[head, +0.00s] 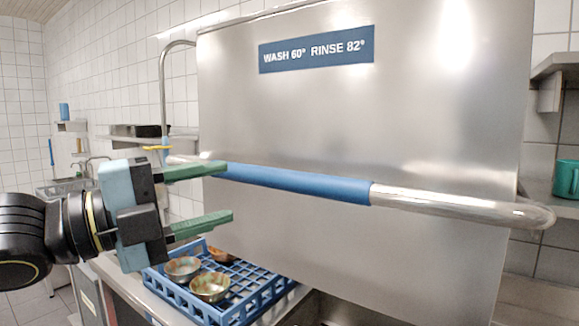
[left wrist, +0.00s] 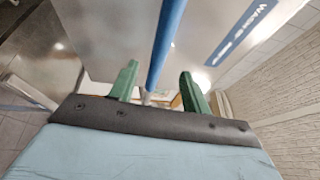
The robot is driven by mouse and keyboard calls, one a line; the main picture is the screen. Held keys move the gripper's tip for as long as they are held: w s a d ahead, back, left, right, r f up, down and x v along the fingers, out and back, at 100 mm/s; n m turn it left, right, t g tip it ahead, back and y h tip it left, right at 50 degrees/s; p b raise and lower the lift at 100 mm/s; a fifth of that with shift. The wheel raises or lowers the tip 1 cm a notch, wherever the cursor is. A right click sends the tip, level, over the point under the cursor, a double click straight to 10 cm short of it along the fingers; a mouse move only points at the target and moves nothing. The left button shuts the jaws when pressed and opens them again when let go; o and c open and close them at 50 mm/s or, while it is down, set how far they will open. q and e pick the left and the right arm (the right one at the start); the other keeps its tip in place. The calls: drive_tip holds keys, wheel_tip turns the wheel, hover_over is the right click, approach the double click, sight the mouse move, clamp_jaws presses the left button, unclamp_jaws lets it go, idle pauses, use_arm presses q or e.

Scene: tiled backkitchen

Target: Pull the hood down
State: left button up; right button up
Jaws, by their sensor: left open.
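The hood (head: 330,120) is a large brushed-steel box with a blue "WASH 60° RINSE 82°" label. A steel handle bar (head: 455,202) with a blue grip sleeve (head: 300,182) runs across its front. My left gripper (head: 229,190) is open at the left end of the blue sleeve, its green fingers one above the other and pointing right. The upper finger overlaps the sleeve's left end. In the left wrist view the blue sleeve (left wrist: 166,45) lines up with the gap between the fingers (left wrist: 160,88). I cannot tell whether they touch it. My right gripper is not in view.
A blue dish rack (head: 245,305) with several bowls (head: 210,286) stands on the steel counter, below my left gripper. A steel pipe (head: 163,90) rises left of the hood. A teal mug (head: 566,178) is on a shelf at the right. A sink area lies at the back left.

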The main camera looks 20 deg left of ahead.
sight(269, 180)
use_arm(q)
drive_tip(key=p+x, duration=0.3)
drive_tip(key=x, duration=0.7)
drive_tip(key=shift+d, duration=0.2)
drive_tip(key=shift+w+d+p, duration=0.3)
drive_tip(key=shift+w+d, duration=0.15)
drive_tip(key=shift+w, duration=0.1)
clamp_jaws()
